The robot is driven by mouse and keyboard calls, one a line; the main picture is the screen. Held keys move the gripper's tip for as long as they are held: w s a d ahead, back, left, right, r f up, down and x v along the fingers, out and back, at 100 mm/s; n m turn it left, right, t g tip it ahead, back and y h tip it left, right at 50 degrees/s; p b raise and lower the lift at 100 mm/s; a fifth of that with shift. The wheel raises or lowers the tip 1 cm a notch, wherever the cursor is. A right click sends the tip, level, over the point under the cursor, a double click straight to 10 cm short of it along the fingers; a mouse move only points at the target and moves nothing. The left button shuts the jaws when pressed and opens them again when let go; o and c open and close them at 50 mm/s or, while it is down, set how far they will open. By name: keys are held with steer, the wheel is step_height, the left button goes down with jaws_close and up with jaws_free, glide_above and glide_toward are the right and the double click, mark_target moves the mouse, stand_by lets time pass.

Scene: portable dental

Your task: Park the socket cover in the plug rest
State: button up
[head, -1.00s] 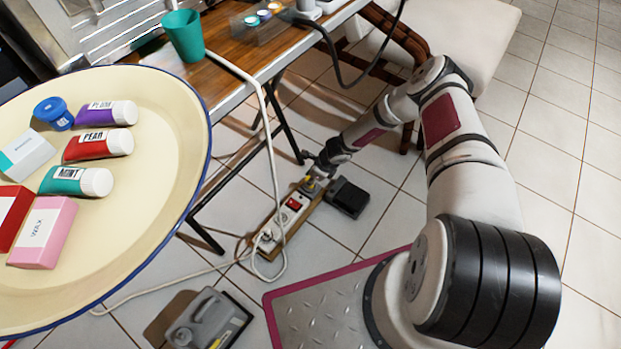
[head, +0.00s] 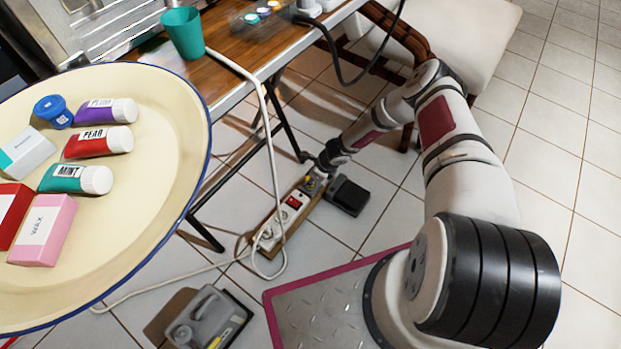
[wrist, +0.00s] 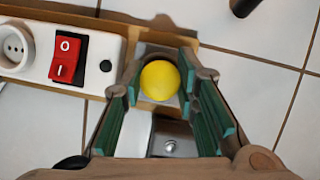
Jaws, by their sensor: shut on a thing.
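The socket cover looks like a round yellow piece (wrist: 160,80) between the green-padded fingers of my gripper (wrist: 161,74) in the wrist view. My gripper is shut on it. A grey squarish recess in the wooden board shows around and behind the yellow piece; this may be the plug rest, but I cannot tell whether the piece touches it. In the head view my gripper (head: 318,172) is low at the far end of the power strip (head: 285,217), where the yellow piece is tiny and mostly hidden.
The strip's red switch (wrist: 67,58) and a round socket (wrist: 14,48) lie left of my fingers. A black pedal-like box (head: 347,195) is on the floor beside the strip. A white cable (head: 268,130) hangs from the table (head: 240,85).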

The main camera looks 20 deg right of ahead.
steer(key=o, duration=1)
steer(key=shift+r, duration=0.15)
steer(key=v, duration=1.1)
steer(key=shift+s+d+r, duration=0.15)
steer(key=shift+s+r, duration=0.05)
steer(key=shift+r, duration=0.1)
